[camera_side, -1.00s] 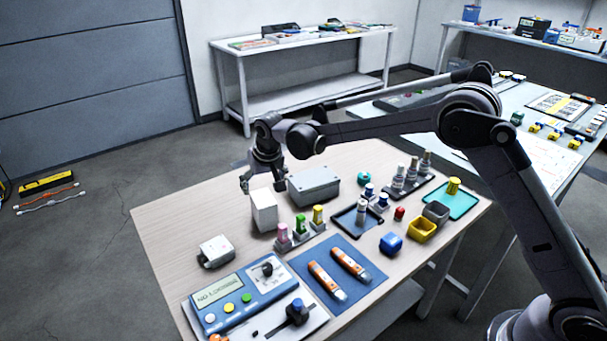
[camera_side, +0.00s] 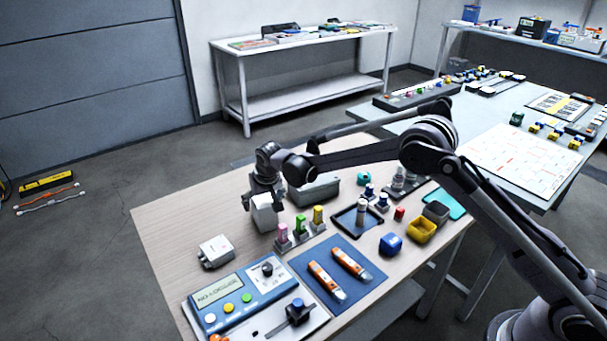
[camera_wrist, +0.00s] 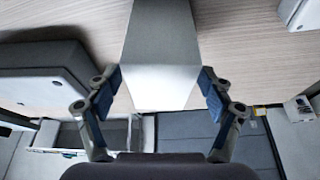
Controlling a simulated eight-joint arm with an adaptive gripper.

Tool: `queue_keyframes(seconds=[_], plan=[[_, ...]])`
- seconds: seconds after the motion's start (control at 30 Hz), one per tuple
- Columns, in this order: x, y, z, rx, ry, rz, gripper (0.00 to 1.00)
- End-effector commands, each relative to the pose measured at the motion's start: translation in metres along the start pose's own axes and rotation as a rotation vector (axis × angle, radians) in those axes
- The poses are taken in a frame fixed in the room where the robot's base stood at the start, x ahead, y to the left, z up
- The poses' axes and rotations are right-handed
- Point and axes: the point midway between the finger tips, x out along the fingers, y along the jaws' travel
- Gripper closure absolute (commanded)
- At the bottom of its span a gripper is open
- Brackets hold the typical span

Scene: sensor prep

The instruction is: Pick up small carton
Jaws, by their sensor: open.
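The small carton (camera_side: 265,215) is a plain white upright box standing on the wooden table, left of the vial holders. My gripper (camera_side: 262,195) is right at its upper part in the side view, and hides its top. In the wrist view the carton (camera_wrist: 160,60) lies between the two blue-padded fingers of my gripper (camera_wrist: 161,93). The fingers are open, one on each side of the carton. A narrow gap shows at each side near the carton's end.
A grey box (camera_side: 318,190) stands close behind the carton; it shows at left in the wrist view (camera_wrist: 40,75). The holder with pink, green and yellow vials (camera_side: 300,232) is close at right. A white device (camera_side: 215,251) sits to the left. Bare table lies at far left.

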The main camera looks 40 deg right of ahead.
Motion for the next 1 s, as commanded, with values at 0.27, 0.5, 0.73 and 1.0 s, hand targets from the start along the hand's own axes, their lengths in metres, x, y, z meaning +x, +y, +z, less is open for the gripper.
queue_keyframes(seconds=[0.27,0.5,0.73,1.0], plan=[[0.0,0.0,0.0,0.0,0.0,0.0,0.62],[0.0,0.0,0.0,0.0,0.0,0.0,0.82],[-0.003,0.0,-0.001,0.0,0.0,0.0,0.82],[-0.034,0.0,-0.014,0.0,0.0,0.0,0.82]])
